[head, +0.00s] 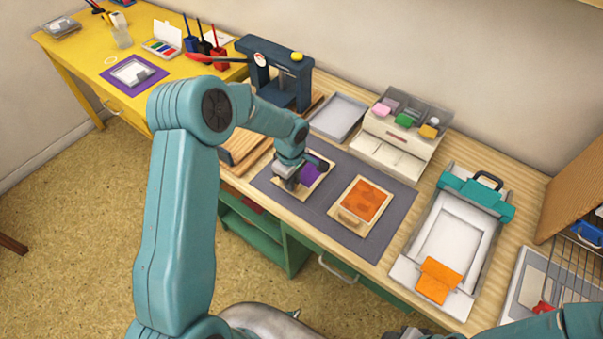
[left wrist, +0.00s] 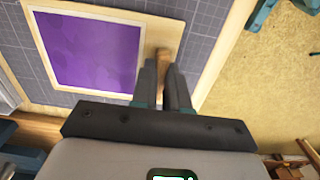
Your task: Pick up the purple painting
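The purple painting (head: 310,174) is a purple sheet on a pale wooden board, lying on the dark grey mat (head: 270,185). My left arm partly covers it in the head view. In the left wrist view the purple painting (left wrist: 90,50) shows large, with a wooden handle (left wrist: 162,62) along one edge. My left gripper (head: 287,182) is at that edge. Its fingers (left wrist: 162,75) are close together on both sides of the handle and look shut on it. I cannot see whether the board is off the mat. My right gripper is not in view.
An orange painting (head: 364,201) on a similar board lies just right on the mat. A white tray frame (head: 452,235) is further right. A drawer box with pads (head: 397,140) and a dark press (head: 290,85) stand behind. A yellow table (head: 85,60) is at left.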

